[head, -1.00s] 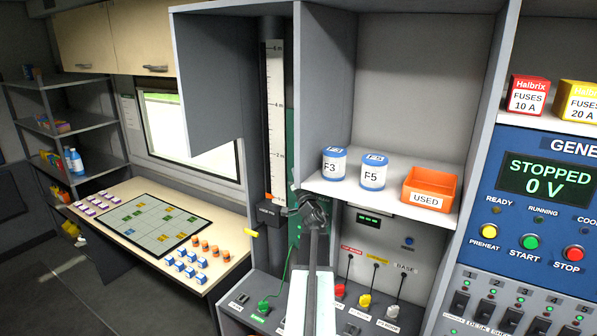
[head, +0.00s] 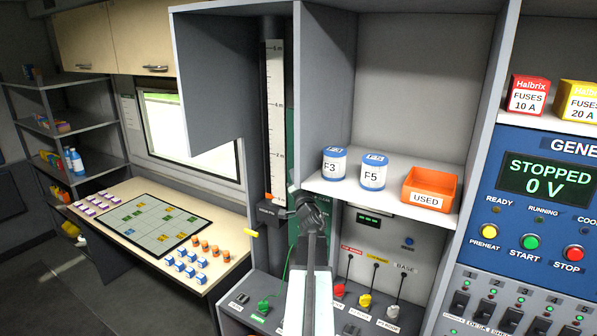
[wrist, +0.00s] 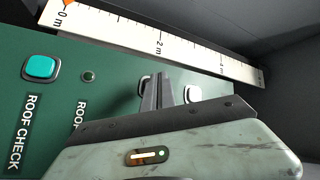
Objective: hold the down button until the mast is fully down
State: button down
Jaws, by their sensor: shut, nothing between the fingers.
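My gripper (wrist: 160,92) is shut and empty, with its fingertips at the green panel (wrist: 110,62) in the wrist view. The fingers hide most of a metal-rimmed button; only its left rim shows, so I cannot tell its label or whether it is touched or pressed. A pale button (wrist: 193,93) shows just right of the fingers. The white mast scale (wrist: 160,38) runs above the panel, with an orange pointer (wrist: 68,3) near 0 m. In the head view the scale (head: 275,120) stands upright, its orange pointer (head: 269,197) at the bottom, and my gripper (head: 295,197) is beside it.
A teal button (wrist: 40,67), a small lamp (wrist: 89,76) and a "ROOF CHECK" label lie left on the panel. A shelf (head: 330,187) with jars and an orange USED bin (head: 430,188) stands right of my arm. Plugs on cords hang below it.

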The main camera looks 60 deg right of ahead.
jog(key=shift+a, duration=0.15)
jog(key=a, duration=0.4)
jog(key=shift+a, duration=0.4)
dwell(0.4)
